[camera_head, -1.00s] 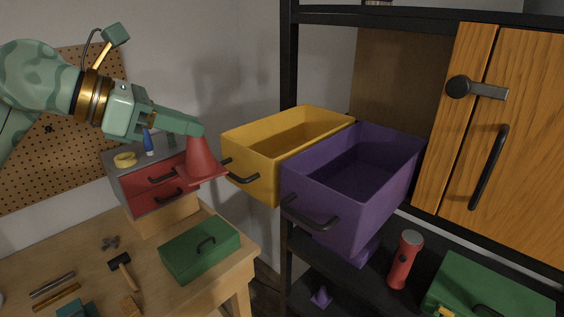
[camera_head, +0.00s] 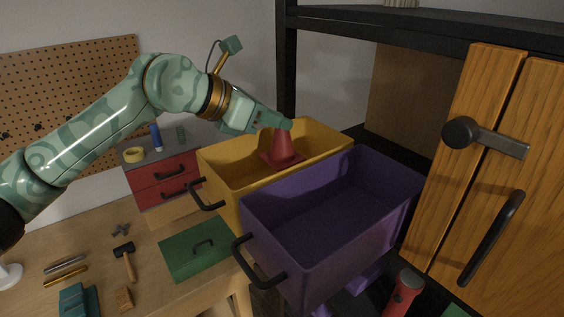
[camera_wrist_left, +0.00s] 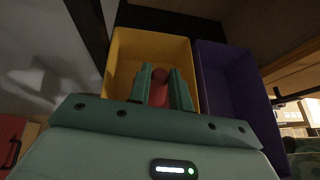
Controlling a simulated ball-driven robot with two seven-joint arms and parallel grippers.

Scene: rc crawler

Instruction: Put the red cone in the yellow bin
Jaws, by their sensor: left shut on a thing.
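The red cone (camera_head: 282,149) is held upright by its top in my left gripper (camera_head: 284,123). In the head view the cone is over the opening of the yellow bin (camera_head: 222,172), with its square base near rim height. I cannot tell how far the base is above the bin floor. In the left wrist view the red cone (camera_wrist_left: 159,88) shows between the two green fingers of my left gripper (camera_wrist_left: 160,82), with the yellow bin (camera_wrist_left: 122,60) around and behind them. My right gripper is not in view.
An empty purple bin (camera_head: 330,205) stands right beside the yellow one. A wooden cabinet door (camera_head: 470,150) is at the right and a black shelf (camera_head: 420,28) is above. A workbench with a green box (camera_head: 195,255) and red drawers (camera_head: 165,180) is at the left.

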